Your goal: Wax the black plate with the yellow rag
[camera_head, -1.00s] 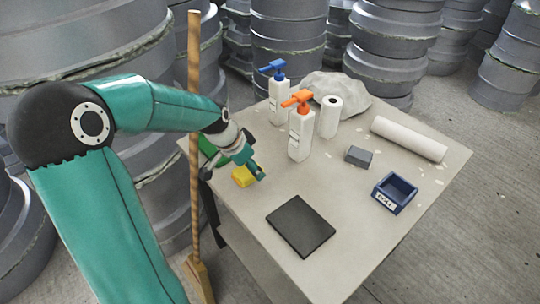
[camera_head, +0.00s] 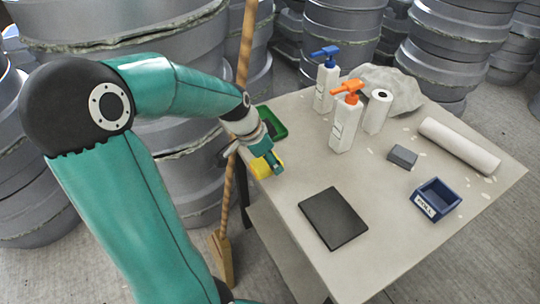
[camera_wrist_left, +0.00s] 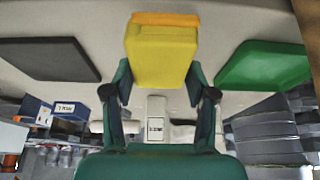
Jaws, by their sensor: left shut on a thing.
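The black plate (camera_head: 334,217) lies flat on the table, near its front left side. It also shows at the left of the left wrist view (camera_wrist_left: 48,58). My left gripper (camera_head: 275,163) is shut on the yellow rag (camera_head: 262,167), which looks like a thick folded block with an orange layer. The rag fills the space between the fingers in the left wrist view (camera_wrist_left: 162,58). Gripper and rag are at the table's left edge, apart from the plate. I cannot tell whether the rag touches the table. My right gripper is not in view.
A green tray (camera_head: 277,126) is close behind my left gripper. A broom (camera_head: 243,60) stands by the table's left edge. Bottles with blue (camera_head: 325,80) and orange pumps (camera_head: 345,118), a grey block (camera_head: 402,156) and a blue bin (camera_head: 437,199) stand farther off. The table (camera_head: 385,250) around the plate is clear.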

